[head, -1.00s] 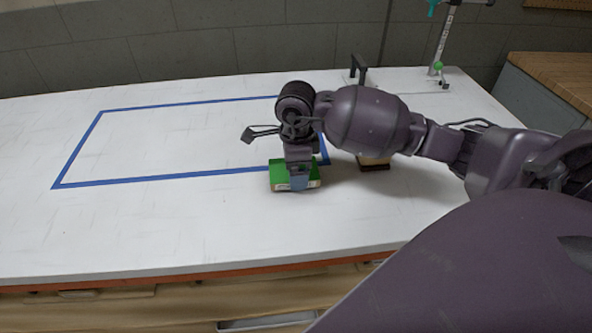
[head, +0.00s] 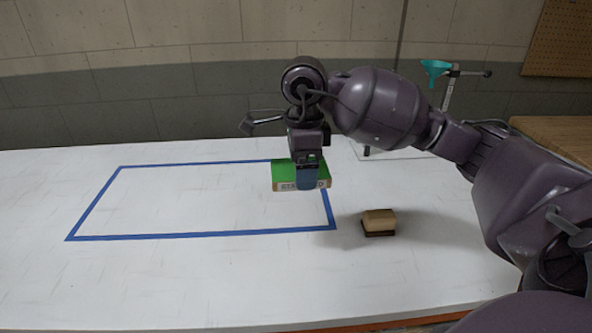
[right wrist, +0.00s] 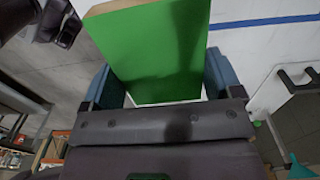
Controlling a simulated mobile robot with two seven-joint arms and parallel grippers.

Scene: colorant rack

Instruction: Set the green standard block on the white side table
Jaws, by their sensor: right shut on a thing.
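The green standard block (head: 286,175) has a green top and a tan edge with a printed label. My right gripper (head: 306,178) is shut on it and holds it above the white table (head: 200,275), near the right end of a blue tape outline. In the right wrist view the block's green face (right wrist: 160,50) sits between the blue fingers of the gripper (right wrist: 165,85). No separate white side table can be made out.
A wooden brush-like block with a dark base (head: 379,222) stands on the table right of the tape outline (head: 200,235). A stand with a teal funnel (head: 436,70) is at the back right. A wood-topped surface (head: 560,135) lies beyond. The table's left part is clear.

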